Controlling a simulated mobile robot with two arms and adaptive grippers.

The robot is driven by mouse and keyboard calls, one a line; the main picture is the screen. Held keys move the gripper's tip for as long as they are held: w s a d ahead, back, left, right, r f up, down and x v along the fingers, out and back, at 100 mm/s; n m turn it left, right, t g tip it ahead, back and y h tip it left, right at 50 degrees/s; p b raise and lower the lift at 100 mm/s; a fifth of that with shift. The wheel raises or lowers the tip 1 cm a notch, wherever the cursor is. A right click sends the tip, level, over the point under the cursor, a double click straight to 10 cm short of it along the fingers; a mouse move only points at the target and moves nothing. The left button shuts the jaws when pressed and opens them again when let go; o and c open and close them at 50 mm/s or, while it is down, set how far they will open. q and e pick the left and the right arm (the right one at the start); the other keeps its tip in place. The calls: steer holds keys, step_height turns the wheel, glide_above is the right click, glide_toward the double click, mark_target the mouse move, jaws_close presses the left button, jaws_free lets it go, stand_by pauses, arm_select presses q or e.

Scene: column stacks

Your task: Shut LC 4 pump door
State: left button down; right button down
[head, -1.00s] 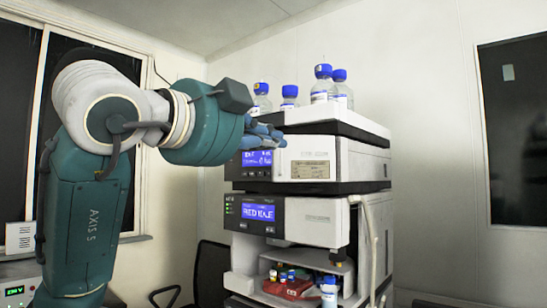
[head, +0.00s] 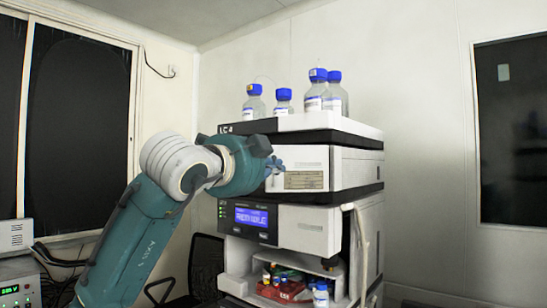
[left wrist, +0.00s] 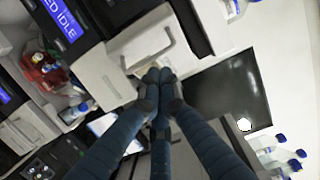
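The LC 4 stack stands mid-view in the head view, with its LC 4 label (head: 232,129) on the dark upper edge. The pump's white front door (head: 308,163) carries a beige label plate. It also shows in the left wrist view (left wrist: 130,42). My left gripper (head: 275,166) is at the left part of this door. Its fingers are drawn together at the tips (left wrist: 154,76) and hold nothing visible. The tips are at or very near the door face; contact is unclear. My gripper and wrist hide the pump's display. I cannot tell whether the door stands ajar. My right gripper is not in view.
Several blue-capped bottles (head: 317,90) stand on top of the stack. Below the pump is a module with a lit blue display (head: 252,217). Under it, an open bay holds a red tray (head: 284,290) with small vials. A dark chair (head: 205,265) stands left of the stack.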

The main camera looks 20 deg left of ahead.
arm_select(q)
steer(key=shift+w, duration=0.15)
steer(key=shift+a, duration=0.1)
steer(key=shift+w+a+m+h, duration=0.5)
steer(key=shift+a+h, duration=0.1)
steer(key=shift+h, duration=0.2)
